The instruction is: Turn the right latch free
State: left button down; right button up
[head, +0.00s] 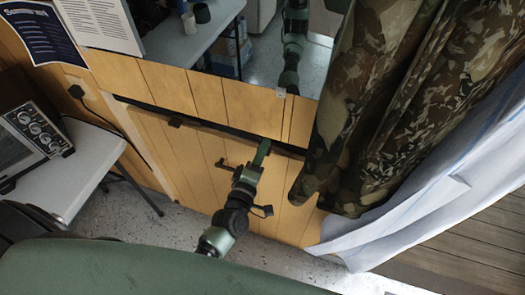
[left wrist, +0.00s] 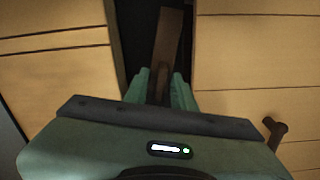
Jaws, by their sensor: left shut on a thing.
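My left gripper (head: 262,152) is at a dark slot (head: 225,127) that runs across the plank wall. In the left wrist view its green fingers (left wrist: 163,90) are shut on a brown bar, apparently the right latch (left wrist: 168,38). The bar lies roughly along the dark gap between two plank panels, slightly tilted. In the head view the gripper hides this latch. A small dark latch (head: 175,122) sits at the slot further left. A brown peg-like handle (left wrist: 275,130) stands out from the right-hand panel in the left wrist view. My right gripper is not in view.
A camouflage cloth (head: 390,90) and a pale sheet (head: 430,195) hang close to the right. A grey table (head: 75,175) with a dialled device (head: 35,135) stands left. Above the planks, a glassy or open area shows a white bench (head: 180,40) and a green jointed form.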

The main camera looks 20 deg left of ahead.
pick_arm(q)
jog(key=shift+f+n+b, duration=0.1)
jog(key=shift+n+b, duration=0.2)
jog(key=shift+n, duration=0.9)
jog(key=c, duration=1.5)
grip_release()
jog(key=s+b, duration=0.1)
jog(key=s, duration=0.6)
jog(key=shift+s+a+b, duration=0.15)
jog(key=shift+s+b, duration=0.25)
